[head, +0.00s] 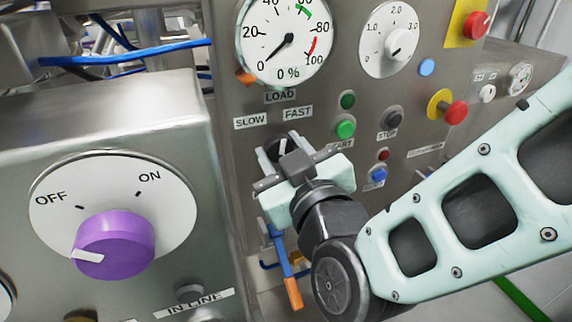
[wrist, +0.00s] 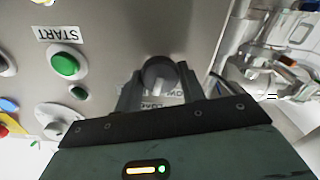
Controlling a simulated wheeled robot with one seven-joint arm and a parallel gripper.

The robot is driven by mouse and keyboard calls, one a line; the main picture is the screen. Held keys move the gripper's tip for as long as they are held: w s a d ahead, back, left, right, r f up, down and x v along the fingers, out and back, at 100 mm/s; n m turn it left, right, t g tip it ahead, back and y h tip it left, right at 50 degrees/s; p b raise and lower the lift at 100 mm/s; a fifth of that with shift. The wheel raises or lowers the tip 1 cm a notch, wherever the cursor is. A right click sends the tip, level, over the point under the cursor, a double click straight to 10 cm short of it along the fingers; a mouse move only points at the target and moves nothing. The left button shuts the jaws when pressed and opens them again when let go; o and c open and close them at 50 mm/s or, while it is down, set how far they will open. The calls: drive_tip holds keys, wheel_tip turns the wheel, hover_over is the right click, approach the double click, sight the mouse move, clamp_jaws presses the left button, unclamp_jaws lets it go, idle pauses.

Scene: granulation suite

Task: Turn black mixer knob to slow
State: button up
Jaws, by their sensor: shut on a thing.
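The black mixer knob (head: 272,147) is on the steel panel, below the SLOW label (head: 250,121) and the FAST label (head: 298,112). Its white pointer mark shows near the top, between the two labels; I cannot tell its exact setting. My gripper (head: 284,160) is at the knob and covers its lower part. In the wrist view the knob (wrist: 157,70) sits between the two fingers of my gripper (wrist: 158,84), which are shut on it. The labels behind it are upside down and partly hidden there.
A green START button (head: 345,129) and a black STOP button (head: 394,118) are right of the knob. A LOAD gauge (head: 284,60) is above. A purple OFF/ON knob (head: 115,243) is on a nearer box at left. A blue-handled valve (head: 280,255) hangs below.

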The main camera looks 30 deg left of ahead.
drive_tip(key=n+b, duration=0.3)
drive_tip(key=n, duration=0.2)
drive_tip(key=shift+f+n, duration=0.1)
drive_tip(key=shift+n, duration=0.2)
drive_tip(key=n+b, duration=0.1)
drive_tip(key=n, duration=0.4)
idle(0.4)
drive_tip(key=o, duration=1)
drive_tip(key=shift+c, duration=0.2)
drive_tip(key=b+v, duration=0.9)
drive_tip(key=v, duration=0.8)
drive_tip(key=shift+d+b, duration=0.15)
drive_tip(key=shift+b, duration=0.25)
